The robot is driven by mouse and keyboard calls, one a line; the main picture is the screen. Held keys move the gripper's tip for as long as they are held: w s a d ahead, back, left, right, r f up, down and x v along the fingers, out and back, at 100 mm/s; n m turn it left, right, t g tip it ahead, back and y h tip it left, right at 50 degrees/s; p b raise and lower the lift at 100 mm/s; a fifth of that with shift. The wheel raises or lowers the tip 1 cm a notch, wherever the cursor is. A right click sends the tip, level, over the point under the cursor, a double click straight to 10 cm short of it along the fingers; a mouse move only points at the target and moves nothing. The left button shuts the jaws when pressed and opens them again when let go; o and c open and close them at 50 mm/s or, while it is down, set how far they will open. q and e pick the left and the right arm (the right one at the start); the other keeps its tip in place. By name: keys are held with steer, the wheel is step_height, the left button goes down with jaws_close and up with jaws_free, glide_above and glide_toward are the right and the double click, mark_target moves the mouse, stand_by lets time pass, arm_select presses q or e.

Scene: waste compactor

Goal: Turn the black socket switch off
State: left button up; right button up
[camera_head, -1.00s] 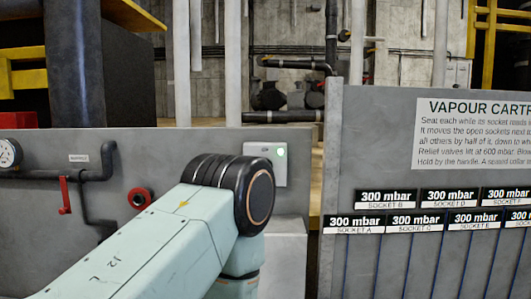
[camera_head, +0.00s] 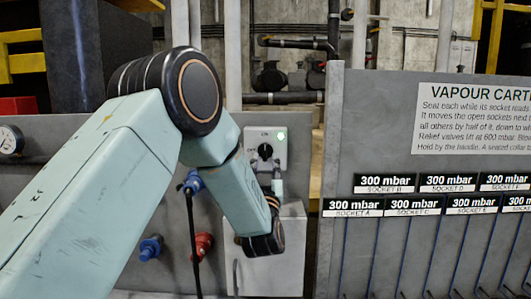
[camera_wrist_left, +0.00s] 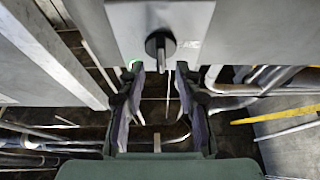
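A black rotary switch (camera_head: 265,151) sits on a light grey box (camera_head: 281,160) with a lit green lamp (camera_head: 281,136). My left gripper (camera_head: 277,187) is just below the switch, small and partly hidden in the head view. In the left wrist view my left gripper (camera_wrist_left: 157,95) is open, with nothing between its fingers and the switch ahead of them. My right gripper is not in view.
A blue connector (camera_head: 192,181) with a hanging black cable, another blue fitting (camera_head: 151,248) and a red fitting (camera_head: 203,245) are on the left panel near my arm. A grey cartridge panel (camera_head: 390,110) with 300 mbar labels stands to the right, past a narrow gap.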

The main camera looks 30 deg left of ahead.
mark_target(265, 153)
arm_select(q)
steer(key=shift+x, duration=1.2)
steer(key=shift+w+a+r+p, duration=0.1)
steer(key=shift+w+a+p, duration=0.05)
steer(key=shift+p, duration=0.15)
steer(key=shift+a+r, duration=0.1)
steer(key=shift+w, duration=0.1)
steer(key=c, duration=0.3)
jaws_close()
